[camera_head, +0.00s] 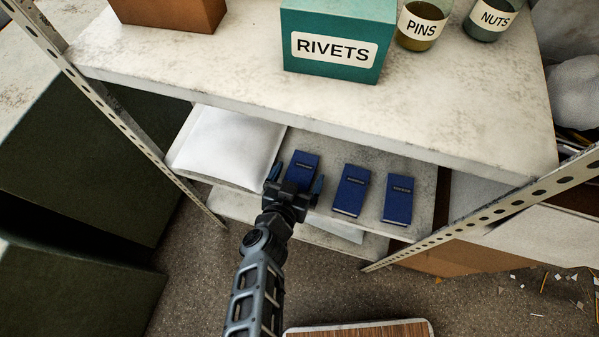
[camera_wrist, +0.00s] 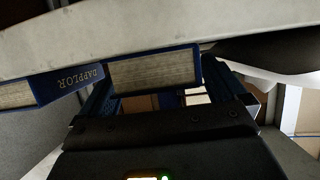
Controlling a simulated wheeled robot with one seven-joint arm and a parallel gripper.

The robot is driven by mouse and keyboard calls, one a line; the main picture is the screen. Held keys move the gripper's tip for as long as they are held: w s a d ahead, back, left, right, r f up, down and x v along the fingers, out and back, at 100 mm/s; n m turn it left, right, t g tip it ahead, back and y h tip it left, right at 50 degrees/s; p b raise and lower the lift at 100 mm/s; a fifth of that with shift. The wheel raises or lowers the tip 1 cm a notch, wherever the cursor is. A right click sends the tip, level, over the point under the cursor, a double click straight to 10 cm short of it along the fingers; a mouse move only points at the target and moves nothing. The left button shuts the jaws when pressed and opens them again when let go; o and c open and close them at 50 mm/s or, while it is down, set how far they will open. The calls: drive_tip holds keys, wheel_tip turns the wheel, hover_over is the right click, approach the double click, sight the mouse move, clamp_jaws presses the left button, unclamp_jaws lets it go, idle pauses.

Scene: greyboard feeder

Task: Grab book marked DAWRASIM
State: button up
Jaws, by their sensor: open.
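Three dark blue books lie on the lower shelf: a left book (camera_head: 303,163), a middle book (camera_head: 351,190) and a right book (camera_head: 398,200). Their cover labels are too small to read in the head view. My gripper (camera_head: 293,186) is open at the near end of the left book, with a finger to either side. In the wrist view, the page edge of this book (camera_wrist: 155,69) faces me between the open fingers (camera_wrist: 165,88); no lettering shows on it. The neighbouring book (camera_wrist: 60,86) has DAPPLOR on its spine. I cannot see which book reads DAWRASIM.
A white padded bag (camera_head: 228,147) lies left of the books on the lower shelf (camera_head: 422,170). The upper shelf (camera_head: 440,120) overhangs them and carries a RIVETS box (camera_head: 337,49) and jars. Perforated metal posts (camera_head: 110,105) flank the shelves.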

drive_tip(key=shift+c, duration=0.3)
drive_tip(key=c, duration=1)
drive_tip(key=shift+c, duration=0.4)
drive_tip(key=shift+r, duration=0.1)
